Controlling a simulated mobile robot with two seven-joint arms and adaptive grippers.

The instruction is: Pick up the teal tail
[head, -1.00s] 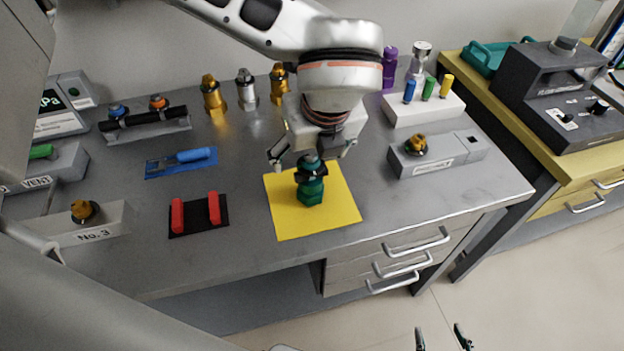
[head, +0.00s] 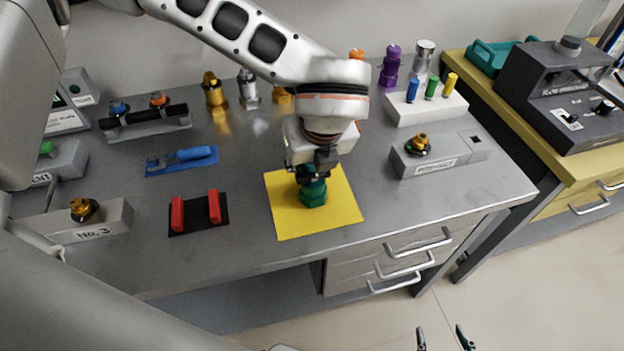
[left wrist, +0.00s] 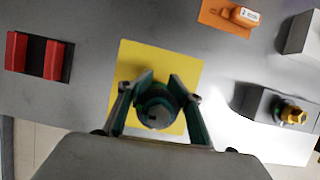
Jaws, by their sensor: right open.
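The teal tail (head: 314,191), a dark green-teal stepped piece with a dark ring, stands upright on the yellow mat (head: 340,213). My left gripper (head: 308,170) is down over its upper part, with the hand hiding the top. In the left wrist view, the fingers (left wrist: 161,88) lie on both sides of the teal tail (left wrist: 158,116). They are close to its sides, but whether they press on it cannot be told. My right gripper (head: 443,340) is open and empty at the bottom edge of the head view, in front of the bench and far from the tail.
A black plate with red bars (head: 177,213) is left of the mat, with a blue tool (head: 195,154) behind it. A grey block (head: 440,160) stands to the right. Gold and silver pieces (head: 248,90) stand behind. Bench between these is clear.

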